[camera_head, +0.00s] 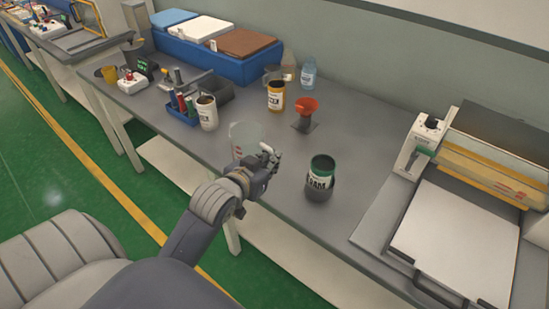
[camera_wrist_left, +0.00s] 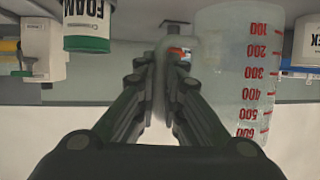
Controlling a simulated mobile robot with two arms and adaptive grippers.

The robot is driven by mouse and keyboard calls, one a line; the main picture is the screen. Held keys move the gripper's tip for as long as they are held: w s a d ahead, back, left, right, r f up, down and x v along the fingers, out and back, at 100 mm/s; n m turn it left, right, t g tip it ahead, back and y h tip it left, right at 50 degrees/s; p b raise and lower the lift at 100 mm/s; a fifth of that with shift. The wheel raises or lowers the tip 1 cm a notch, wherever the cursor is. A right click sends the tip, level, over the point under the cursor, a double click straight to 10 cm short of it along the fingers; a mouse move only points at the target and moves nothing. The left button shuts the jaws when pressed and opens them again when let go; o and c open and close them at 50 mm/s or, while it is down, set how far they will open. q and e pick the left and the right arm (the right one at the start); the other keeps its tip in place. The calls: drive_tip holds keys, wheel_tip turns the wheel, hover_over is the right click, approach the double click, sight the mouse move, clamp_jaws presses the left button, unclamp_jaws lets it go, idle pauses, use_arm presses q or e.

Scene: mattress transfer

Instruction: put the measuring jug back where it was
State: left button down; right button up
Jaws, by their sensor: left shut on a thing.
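The clear measuring jug (camera_head: 246,137) is near the front edge of the grey workbench, upright in the head view. In the left wrist view the jug (camera_wrist_left: 232,90) shows upside down with a red scale. My left gripper (camera_head: 268,162) is at the jug's right side. In the left wrist view its fingers (camera_wrist_left: 163,85) are closed on the pale handle, which partly hides between them. I cannot tell whether the jug's base touches the bench. My right gripper is not in view.
A press-like machine (camera_head: 455,220) fills the right. Bench between jug and funnel is clear.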

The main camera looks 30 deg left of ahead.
use_arm(q)
wheel_tip(320, 180, down, 3)
drive_tip(key=s+a, duration=0.2)
drive_tip(key=a, duration=0.1)
drive_tip(key=w+d+f+p, duration=0.1)
drive_tip(key=w, duration=0.4)
drive_tip(key=w+d+f+p, duration=0.1)
drive_tip(key=w+f, duration=0.1)
drive_tip(key=w, duration=0.3)
drive_tip(key=w+d+f+p, duration=0.1)
drive_tip(key=w+p, duration=0.1)
drive_tip(key=w, duration=0.3)
drive_tip(key=shift+w+d+f, duration=0.15)
drive_tip(key=shift+w+f, duration=0.05)
drive_tip(key=shift+f, duration=0.4)
drive_tip(key=c, duration=1.7)
unclamp_jaws()
drive_tip(key=shift+f, duration=0.1)
